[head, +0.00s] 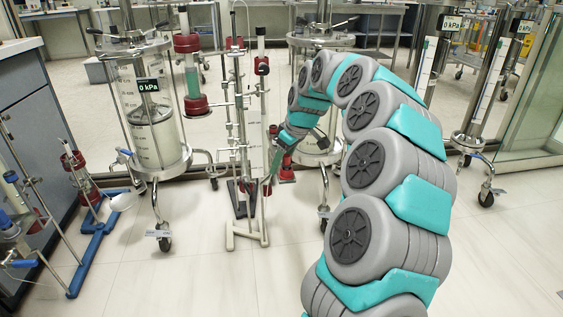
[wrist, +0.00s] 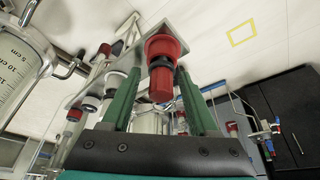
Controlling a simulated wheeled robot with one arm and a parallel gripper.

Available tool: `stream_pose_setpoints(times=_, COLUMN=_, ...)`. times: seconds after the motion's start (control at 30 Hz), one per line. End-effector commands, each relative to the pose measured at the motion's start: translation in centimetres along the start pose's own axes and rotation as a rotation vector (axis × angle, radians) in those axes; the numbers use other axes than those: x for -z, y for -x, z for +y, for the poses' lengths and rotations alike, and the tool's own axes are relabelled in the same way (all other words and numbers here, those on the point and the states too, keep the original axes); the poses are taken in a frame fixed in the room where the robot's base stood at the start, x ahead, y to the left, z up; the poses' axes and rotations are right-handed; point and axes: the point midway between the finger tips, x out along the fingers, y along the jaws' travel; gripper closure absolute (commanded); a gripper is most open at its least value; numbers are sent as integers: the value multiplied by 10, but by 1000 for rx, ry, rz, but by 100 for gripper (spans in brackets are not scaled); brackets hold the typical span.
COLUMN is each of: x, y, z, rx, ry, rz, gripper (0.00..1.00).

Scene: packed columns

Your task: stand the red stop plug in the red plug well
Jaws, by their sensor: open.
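My gripper (wrist: 160,95) shows in the wrist view with its two green fingers spread apart. A red stepped piece with a dark band (wrist: 165,62) lies in line with the gap between the fingers; it looks like the red stop plug, but I cannot tell for sure. I see no finger closed on it. In the head view, my gripper (head: 268,182) reaches down beside the slender metal stand in the middle, and its fingertips are small there. A red part (head: 287,174) shows just behind it. I cannot make out the red plug well with certainty.
A large glass column on wheels (head: 150,125) stands left of the stand, and a red-capped column (head: 192,75) hangs between them. Another wheeled column (head: 482,95) is at right. A blue-footed stand (head: 88,240) is at left. The floor in front (head: 200,285) is clear.

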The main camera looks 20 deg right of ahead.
Motion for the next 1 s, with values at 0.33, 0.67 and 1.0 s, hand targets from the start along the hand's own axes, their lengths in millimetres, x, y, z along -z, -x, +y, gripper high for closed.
stream_pose_setpoints(times=0.33, x=1, y=21, z=1, rx=-4, ry=-1, rz=4, gripper=40)
stream_pose_setpoints(times=0.67, x=0, y=72, z=1, rx=-3, ry=-1, rz=3, gripper=40)
stream_pose_setpoints(times=1.0, x=0, y=78, z=0, rx=0, ry=0, rz=0, gripper=40)
